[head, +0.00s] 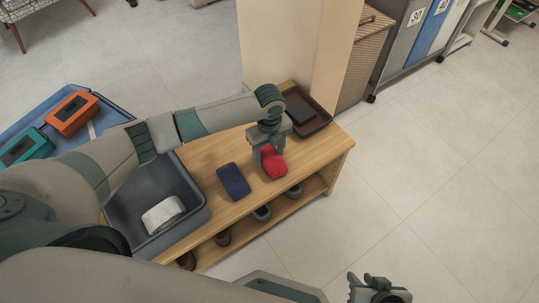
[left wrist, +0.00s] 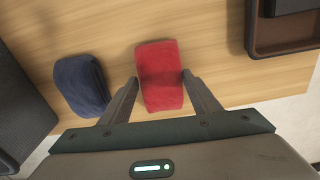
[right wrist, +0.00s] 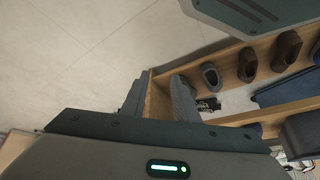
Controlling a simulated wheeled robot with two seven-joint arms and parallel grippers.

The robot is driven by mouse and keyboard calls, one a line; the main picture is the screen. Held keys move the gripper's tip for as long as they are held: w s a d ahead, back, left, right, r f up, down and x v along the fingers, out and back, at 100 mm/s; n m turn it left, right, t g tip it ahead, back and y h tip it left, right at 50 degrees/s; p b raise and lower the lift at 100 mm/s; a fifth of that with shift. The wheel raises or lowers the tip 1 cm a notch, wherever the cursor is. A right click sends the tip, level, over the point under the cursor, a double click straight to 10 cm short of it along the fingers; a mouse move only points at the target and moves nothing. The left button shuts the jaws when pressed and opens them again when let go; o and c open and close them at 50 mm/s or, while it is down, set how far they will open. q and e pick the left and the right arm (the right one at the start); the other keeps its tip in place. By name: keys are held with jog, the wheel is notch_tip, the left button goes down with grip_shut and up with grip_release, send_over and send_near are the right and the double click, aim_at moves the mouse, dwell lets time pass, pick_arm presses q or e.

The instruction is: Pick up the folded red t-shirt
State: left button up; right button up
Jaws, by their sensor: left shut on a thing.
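The folded red t-shirt (head: 272,161) is a small red bundle at the right part of the wooden bench (head: 225,210). My left gripper (head: 268,150) reaches down over it from above. In the left wrist view, the red t-shirt (left wrist: 160,75) sits between the two fingers of my left gripper (left wrist: 161,78), one finger against each side, so the gripper is shut on it. I cannot tell whether it still touches the bench top. My right gripper (right wrist: 159,82) is open and empty, with its fingers apart; in the head view it shows at the lower right (head: 378,288).
A folded blue garment (head: 233,181) lies left of the red t-shirt. A dark grey bin (head: 196,215) holds a white folded item (head: 163,214). A brown tray (head: 318,124) with a dark object stands at the bench's far end. Shoes (head: 262,213) fill the lower shelf. Floor at right is clear.

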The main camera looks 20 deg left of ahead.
aim_at(272, 156)
pick_arm(q)
jog(key=shift+r, duration=0.5)
jog(key=r, duration=0.1)
jog(key=d+r, duration=0.1)
jog(key=r, duration=0.1)
jog(key=shift+s+r+p, duration=0.1)
jog(key=shift+r+p, duration=0.1)
jog(key=shift+p, duration=0.15)
jog(key=s+d+r+p, duration=0.1)
jog(key=s+d+r, duration=0.3)
jog(key=d, duration=0.6)
jog(key=shift+r, duration=1.15)
pick_arm(e)
jog(key=shift+s+d+g+h, duration=0.2)
jog(key=shift+s+d+g, duration=0.15)
jog(key=shift+d, duration=0.25)
jog(key=shift+s+d+g+h, duration=0.2)
jog(key=shift+s+d+g, duration=0.05)
jog(key=shift+s+d, duration=0.25)
pick_arm(q)
jog(key=shift+a, duration=0.1)
